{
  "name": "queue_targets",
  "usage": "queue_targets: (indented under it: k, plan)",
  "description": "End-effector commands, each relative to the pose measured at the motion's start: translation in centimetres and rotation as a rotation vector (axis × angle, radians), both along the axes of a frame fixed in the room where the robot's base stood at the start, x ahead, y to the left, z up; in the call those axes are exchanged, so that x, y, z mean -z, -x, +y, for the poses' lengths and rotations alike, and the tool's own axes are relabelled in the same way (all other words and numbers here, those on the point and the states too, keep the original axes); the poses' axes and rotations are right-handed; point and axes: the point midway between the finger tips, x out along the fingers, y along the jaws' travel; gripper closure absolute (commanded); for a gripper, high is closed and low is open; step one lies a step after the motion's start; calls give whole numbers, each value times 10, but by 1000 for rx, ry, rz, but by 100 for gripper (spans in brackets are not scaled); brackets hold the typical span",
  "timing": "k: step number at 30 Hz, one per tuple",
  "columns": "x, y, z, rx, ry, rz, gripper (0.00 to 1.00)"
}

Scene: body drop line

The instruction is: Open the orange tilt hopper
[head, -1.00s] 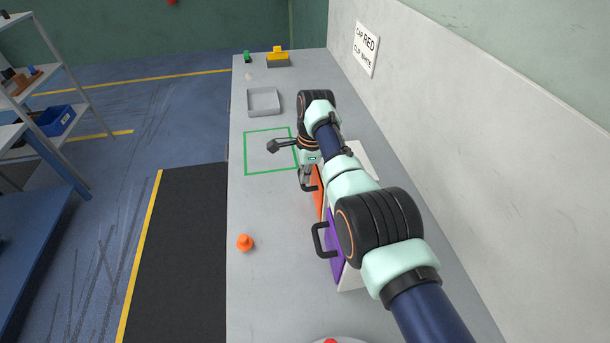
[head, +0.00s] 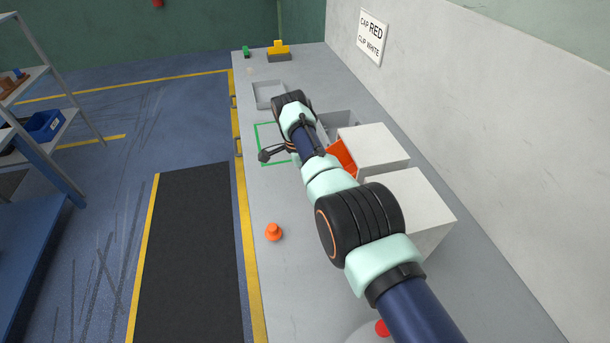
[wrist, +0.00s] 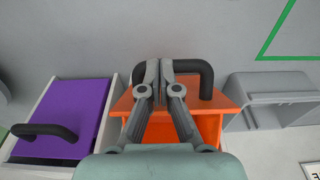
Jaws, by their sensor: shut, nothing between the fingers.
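The orange tilt hopper (wrist: 215,122) is in the middle of the wrist view, between the purple front and a grey bin. Its orange front appears tilted outward, and a darker orange inside shows behind my fingers. Its black handle (wrist: 206,76) stands at the outer edge. My gripper (wrist: 166,70) is shut at the handle, with its fingertips overlapping the bar; contact cannot be told. In the head view, part of the orange hopper (head: 343,154) shows beside my arm, which hides the handle and my fingertips.
The purple front (wrist: 65,115) with its black handle is beside the orange one. White housings (head: 375,147) stand along the wall side. An orange cone-like piece (head: 274,232) stands on the bench. A grey tray (head: 256,99) and green outline (head: 258,140) lie farther back.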

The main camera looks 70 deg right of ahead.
Motion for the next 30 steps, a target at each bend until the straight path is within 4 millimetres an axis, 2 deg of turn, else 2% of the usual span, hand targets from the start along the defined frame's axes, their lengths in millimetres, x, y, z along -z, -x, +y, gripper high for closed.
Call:
queue_targets:
  k: [5, 21, 25, 30]
  plan:
    - [7, -3, 2, 0, 0, 0, 100]
    - [7, -4, 3, 0, -1, -1, 100]
    - [-7, -7, 5, -2, 1, -2, 100]
    - [-43, -18, 13, -6, 1, -2, 100]
